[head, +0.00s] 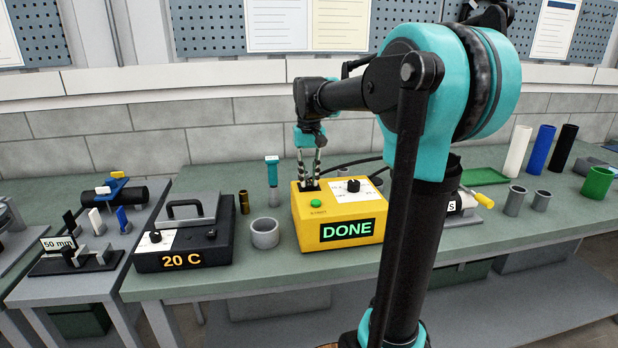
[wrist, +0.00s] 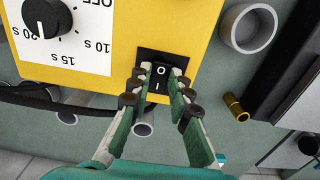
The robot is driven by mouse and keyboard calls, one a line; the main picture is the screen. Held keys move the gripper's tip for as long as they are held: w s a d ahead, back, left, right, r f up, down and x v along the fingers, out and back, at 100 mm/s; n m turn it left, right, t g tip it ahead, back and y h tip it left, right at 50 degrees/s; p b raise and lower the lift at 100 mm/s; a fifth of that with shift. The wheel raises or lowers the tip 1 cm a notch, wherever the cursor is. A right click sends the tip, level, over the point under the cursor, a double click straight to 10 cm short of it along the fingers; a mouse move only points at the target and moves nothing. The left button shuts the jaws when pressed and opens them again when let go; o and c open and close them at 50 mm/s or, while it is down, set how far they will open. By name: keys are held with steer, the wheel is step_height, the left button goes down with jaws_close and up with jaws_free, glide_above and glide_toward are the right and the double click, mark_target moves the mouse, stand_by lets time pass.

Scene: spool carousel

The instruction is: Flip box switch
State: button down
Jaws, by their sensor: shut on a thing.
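The yellow box (head: 306,233) stands on the bench, with a green "DONE" on its front display (head: 347,229). Its black rocker switch (wrist: 155,56), marked O and I, shows in the wrist view at the box's edge. My gripper (head: 309,180) points down onto the box's top left. It also shows in the wrist view (wrist: 160,72), with one fingertip on each side of the rocker, shut on the switch. The fingers partly hide the switch. A green button (head: 316,203) and a black dial (head: 353,186) are also on the box; the dial shows in the wrist view (wrist: 47,17).
A grey ring (head: 264,233), a brass cylinder (head: 244,202) and a black heater reading 20 C (head: 185,258) stand left of the box. A teal-topped tool (head: 272,172) stands behind the ring. A black cable (head: 350,163) runs behind the box. Grey tubes (head: 515,201) stand to the right.

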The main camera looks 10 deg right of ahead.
steer(key=shift+w, duration=0.1)
steer(key=shift+w+g, duration=0.2)
steer(key=shift+g, duration=0.6)
steer(key=shift+w+g, duration=0.2)
steer(key=shift+g, duration=0.55)
steer(key=shift+w+g, duration=0.15)
steer(key=shift+g, duration=0.6)
steer(key=c, duration=1.4)
jaws_free()
steer(key=v, duration=1.2)
steer(key=shift+s, duration=0.1)
